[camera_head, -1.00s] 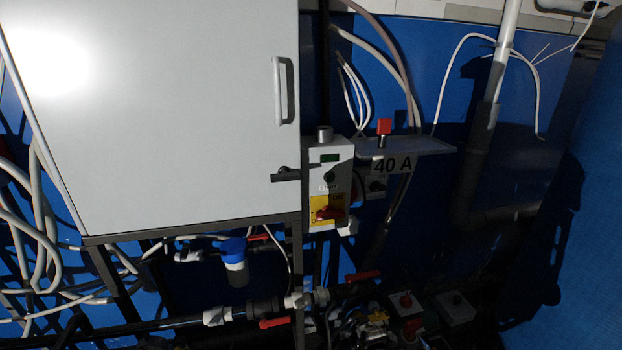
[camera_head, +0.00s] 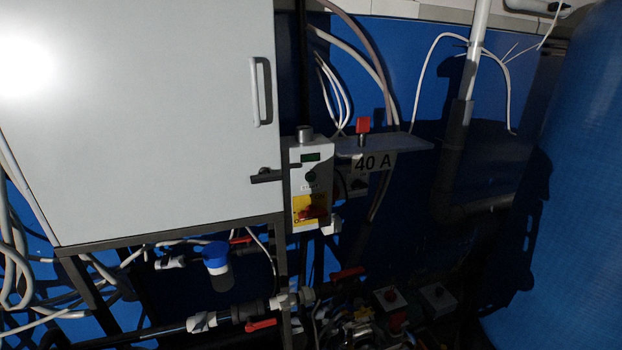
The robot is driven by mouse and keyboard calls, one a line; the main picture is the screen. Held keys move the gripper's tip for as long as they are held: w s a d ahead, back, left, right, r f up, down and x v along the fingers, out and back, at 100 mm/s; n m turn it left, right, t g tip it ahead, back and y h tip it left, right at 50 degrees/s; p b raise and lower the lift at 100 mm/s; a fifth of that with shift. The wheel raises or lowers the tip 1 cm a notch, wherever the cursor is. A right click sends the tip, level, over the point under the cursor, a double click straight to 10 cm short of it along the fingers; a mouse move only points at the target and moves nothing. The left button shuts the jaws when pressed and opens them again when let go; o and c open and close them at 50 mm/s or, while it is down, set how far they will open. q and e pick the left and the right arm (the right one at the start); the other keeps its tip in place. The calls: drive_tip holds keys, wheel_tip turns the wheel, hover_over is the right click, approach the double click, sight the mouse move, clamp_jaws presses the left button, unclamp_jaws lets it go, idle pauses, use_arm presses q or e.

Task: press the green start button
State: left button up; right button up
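A narrow light-grey control box (camera_head: 309,207) is mounted just right of the large grey cabinet. On its front are a small green display or label (camera_head: 310,157), a dark green round button (camera_head: 311,176) with a small label under it, and a red rotary switch (camera_head: 314,206) on a yellow plate. The dark cabinet handle beside the box reaches close to its left edge. Neither of my grippers shows in the head view.
The grey cabinet (camera_head: 140,120) fills the left. A small shelf (camera_head: 400,143) with a red-topped item (camera_head: 362,125) and a "40 A" sign (camera_head: 373,163) are right of the box. Pipes with red-handled valves (camera_head: 262,325) run below. A blue tank (camera_head: 575,200) stands at right.

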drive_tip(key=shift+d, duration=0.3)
